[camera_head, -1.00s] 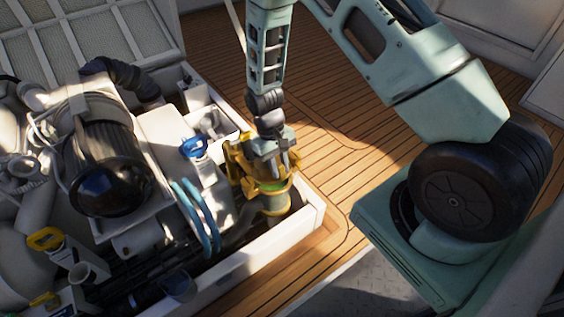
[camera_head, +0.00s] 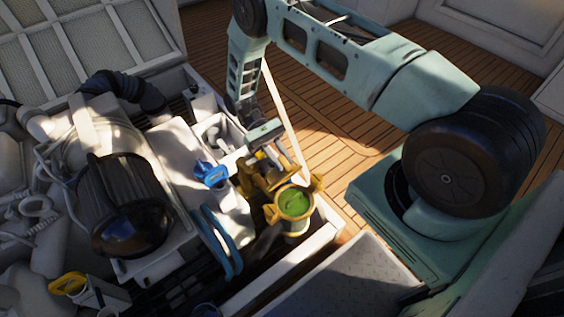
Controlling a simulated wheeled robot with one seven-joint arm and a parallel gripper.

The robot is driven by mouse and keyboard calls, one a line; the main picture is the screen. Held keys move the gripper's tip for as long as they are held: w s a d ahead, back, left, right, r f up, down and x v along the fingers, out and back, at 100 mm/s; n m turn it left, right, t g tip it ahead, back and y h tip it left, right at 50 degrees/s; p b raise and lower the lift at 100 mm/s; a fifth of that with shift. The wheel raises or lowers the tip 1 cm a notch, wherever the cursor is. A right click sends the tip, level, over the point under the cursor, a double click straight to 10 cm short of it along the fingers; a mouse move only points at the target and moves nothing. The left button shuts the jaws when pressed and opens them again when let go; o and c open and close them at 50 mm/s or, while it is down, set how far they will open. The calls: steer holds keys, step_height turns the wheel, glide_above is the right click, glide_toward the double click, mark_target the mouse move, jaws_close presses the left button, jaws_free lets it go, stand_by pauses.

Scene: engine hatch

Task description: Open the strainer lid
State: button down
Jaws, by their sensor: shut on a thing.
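The strainer (camera_head: 294,207) is a brass-coloured round body at the right front corner of the engine hatch, with a bright green round top face showing. A brass-coloured piece, which looks like the strainer lid (camera_head: 257,180), stands tilted up on the left, back side of the body. My gripper (camera_head: 262,156) is at the upper edge of this piece and is shut on it. The fingertips are small and partly hidden, so the exact grip point is unclear.
A blue-handled valve (camera_head: 210,173) is close to the left of the gripper. Blue hoses (camera_head: 222,240) and a dark round engine part (camera_head: 128,208) are farther left. The hatch's white rim (camera_head: 290,262) runs in front. Wooden deck (camera_head: 350,125) is clear behind.

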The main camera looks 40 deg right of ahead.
steer(key=shift+w+f+b, duration=0.15)
steer(key=shift+w+b, duration=0.15)
steer(key=shift+w, duration=0.5)
steer(key=shift+w+f+b, duration=0.1)
steer(key=shift+w+b, duration=0.15)
steer(key=shift+w, duration=0.55)
steer(key=c, duration=1.2)
jaws_free()
steer(key=shift+c, duration=0.2)
steer(key=shift+r, duration=0.1)
steer(key=v, duration=1.1)
steer(key=shift+w+r, duration=0.25)
steer(key=shift+w, duration=0.1)
steer(key=shift+a, duration=0.1)
